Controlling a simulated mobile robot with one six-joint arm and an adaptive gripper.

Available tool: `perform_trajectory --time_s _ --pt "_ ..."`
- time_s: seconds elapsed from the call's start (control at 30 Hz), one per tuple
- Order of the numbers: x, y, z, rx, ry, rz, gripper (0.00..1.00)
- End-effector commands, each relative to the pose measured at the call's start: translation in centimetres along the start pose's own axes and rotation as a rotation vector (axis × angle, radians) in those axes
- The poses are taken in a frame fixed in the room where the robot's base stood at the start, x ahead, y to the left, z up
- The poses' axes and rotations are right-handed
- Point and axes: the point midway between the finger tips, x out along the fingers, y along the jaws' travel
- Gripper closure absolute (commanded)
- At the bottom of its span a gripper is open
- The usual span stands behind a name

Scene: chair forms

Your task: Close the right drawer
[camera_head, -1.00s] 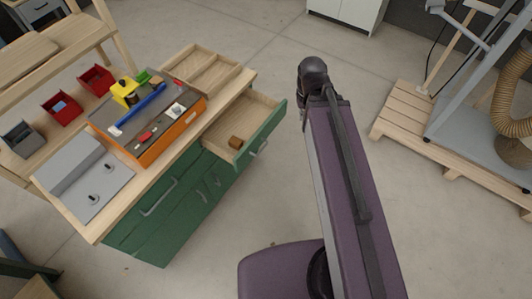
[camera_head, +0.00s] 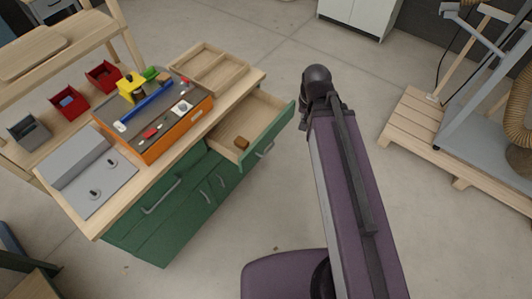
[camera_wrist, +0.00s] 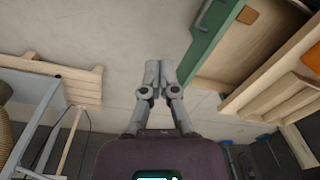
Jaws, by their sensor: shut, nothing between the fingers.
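The right drawer (camera_head: 262,141) of the green workbench stands pulled out, with a green front, a grey handle and a light wooden inside. A small brown block (camera_head: 241,143) lies in it. In the wrist view the drawer's green front (camera_wrist: 205,48) is just right of my gripper (camera_wrist: 160,68), with the handle at the top and the brown block (camera_wrist: 247,15) behind. My gripper's two grey fingers are together and empty, beside the outer end of the drawer front, with a small gap visible. In the head view my arm hides most of the gripper.
The workbench top (camera_head: 105,210) carries an orange toolbox (camera_head: 178,133), a grey plate and a wooden tray (camera_head: 210,68). A wooden pallet (camera_head: 425,130) with a grey frame stands at the right. The floor around the drawer is clear.

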Motion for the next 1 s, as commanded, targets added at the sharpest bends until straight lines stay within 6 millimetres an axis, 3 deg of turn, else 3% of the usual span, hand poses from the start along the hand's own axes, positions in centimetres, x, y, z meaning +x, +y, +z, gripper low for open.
perform_trajectory --time_s 0.03,0.1,1.0 --pt "1.6 -0.4 -0.1 0.060 0.005 -0.011 1.00" --pt "2.7 -0.9 -0.3 0.156 0.010 -0.027 1.00" --pt "16.5 -8.3 -1.8 1.472 -0.096 -0.264 1.00"
